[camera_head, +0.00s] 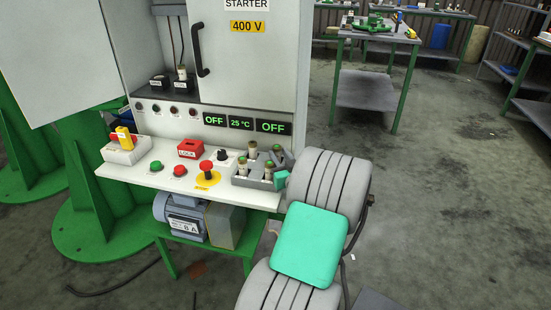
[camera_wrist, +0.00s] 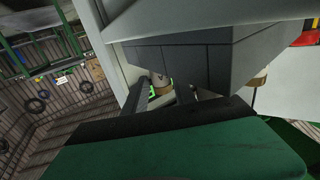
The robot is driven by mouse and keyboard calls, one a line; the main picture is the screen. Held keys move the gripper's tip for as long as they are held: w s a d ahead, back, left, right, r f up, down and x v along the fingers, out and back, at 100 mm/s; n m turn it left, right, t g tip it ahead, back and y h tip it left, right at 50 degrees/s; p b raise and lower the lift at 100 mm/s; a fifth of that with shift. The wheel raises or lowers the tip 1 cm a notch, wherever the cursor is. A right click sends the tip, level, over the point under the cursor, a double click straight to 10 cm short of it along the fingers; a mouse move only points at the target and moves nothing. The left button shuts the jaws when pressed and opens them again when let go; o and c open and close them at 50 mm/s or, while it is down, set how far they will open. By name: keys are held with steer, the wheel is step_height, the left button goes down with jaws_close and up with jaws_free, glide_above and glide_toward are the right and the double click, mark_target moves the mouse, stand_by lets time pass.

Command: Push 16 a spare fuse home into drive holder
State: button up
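A grey tray (camera_head: 241,182) on the white shelf holds several upright fuses (camera_head: 253,150) with brass-coloured caps and pale bodies. In the open starter cabinet stand two black holders; the left one (camera_head: 158,82) shows no fuse, and the right one (camera_head: 182,86) has a fuse (camera_head: 182,72) upright in it. Which is the drive holder, I cannot tell. My gripper (camera_head: 276,160) is at the right side of the tray, partly hidden by my arm. In the wrist view its two dark fingers (camera_wrist: 167,92) stand apart, with a fuse (camera_wrist: 162,79) showing beyond the gap, not visibly gripped.
The shelf carries a red lock box (camera_head: 190,148), a red emergency button (camera_head: 206,166), push buttons and a yellow-handled switch (camera_head: 124,137) to the left. The cabinet door (camera_head: 55,55) stands open.

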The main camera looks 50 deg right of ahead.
steer(key=shift+c, duration=0.4)
jaws_close()
